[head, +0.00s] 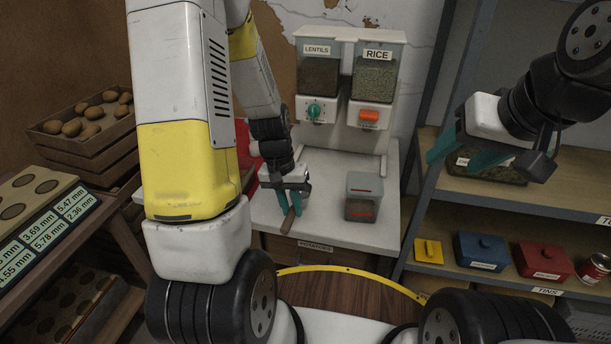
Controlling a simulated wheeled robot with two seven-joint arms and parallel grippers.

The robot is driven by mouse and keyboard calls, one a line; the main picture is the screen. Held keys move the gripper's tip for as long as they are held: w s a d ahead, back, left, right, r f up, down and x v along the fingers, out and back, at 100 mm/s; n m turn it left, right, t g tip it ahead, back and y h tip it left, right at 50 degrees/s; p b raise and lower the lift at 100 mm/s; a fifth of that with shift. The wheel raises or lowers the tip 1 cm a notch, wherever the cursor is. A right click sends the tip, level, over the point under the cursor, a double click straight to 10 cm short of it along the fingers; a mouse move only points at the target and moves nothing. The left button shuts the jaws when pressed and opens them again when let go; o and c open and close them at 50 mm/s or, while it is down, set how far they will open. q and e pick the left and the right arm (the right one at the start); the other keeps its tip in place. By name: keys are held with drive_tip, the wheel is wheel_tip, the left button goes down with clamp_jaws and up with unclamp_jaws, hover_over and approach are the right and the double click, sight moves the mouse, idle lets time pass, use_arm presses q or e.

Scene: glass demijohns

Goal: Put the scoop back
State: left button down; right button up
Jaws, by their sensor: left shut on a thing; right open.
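My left gripper (286,203) is low over the white counter below the dispensers. It is shut on a slim brown handle (289,221), which appears to be the scoop. The handle points down and toward me. The rest of the scoop is hidden by the gripper, and I cannot tell whether it touches the counter. My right gripper (470,158) is open at the right, in front of the upper shelf, well apart from the scoop.
Lentils (319,76) and rice (374,80) dispensers stand at the back of the white counter (330,226). A clear container with red marks (362,197) stands right of my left gripper. Shelves with lidded boxes (484,252) are at right; a potato crate (85,140) is at left.

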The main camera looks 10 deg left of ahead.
use_arm(q)
drive_tip(key=w, duration=0.3)
drive_tip(key=w+a, duration=0.1)
drive_tip(key=w, duration=0.2)
drive_tip(key=w+f, duration=0.1)
drive_tip(key=w, duration=0.2)
drive_tip(key=shift+w+a, duration=0.1)
drive_tip(key=shift+a, duration=0.1)
drive_tip(key=shift+f, duration=1.7)
drive_tip(key=shift+f, duration=0.15)
drive_tip(key=c, duration=1.3)
unclamp_jaws()
wheel_tip(320, 180, up, 12)
drive_tip(key=a, duration=0.2)
drive_tip(key=s+d+r+t, duration=0.1)
drive_tip(key=s+d+r, duration=0.1)
drive_tip(key=s+r, duration=0.35)
drive_tip(key=s+d+r+t, duration=0.1)
drive_tip(key=s+r+t, duration=0.15)
drive_tip(key=r, duration=0.55)
drive_tip(key=shift+s+d+r+t, duration=0.4)
drive_tip(key=shift+s+r, duration=0.75)
drive_tip(key=shift+s, duration=0.9)
drive_tip(key=shift+s+d+r+t, duration=0.4)
drive_tip(key=shift+s+r, duration=0.7)
drive_tip(key=shift+s, duration=0.9)
drive_tip(key=shift+s+d+r+t, duration=0.4)
drive_tip(key=shift+s+r, duration=0.75)
drive_tip(key=shift+s, duration=0.9)
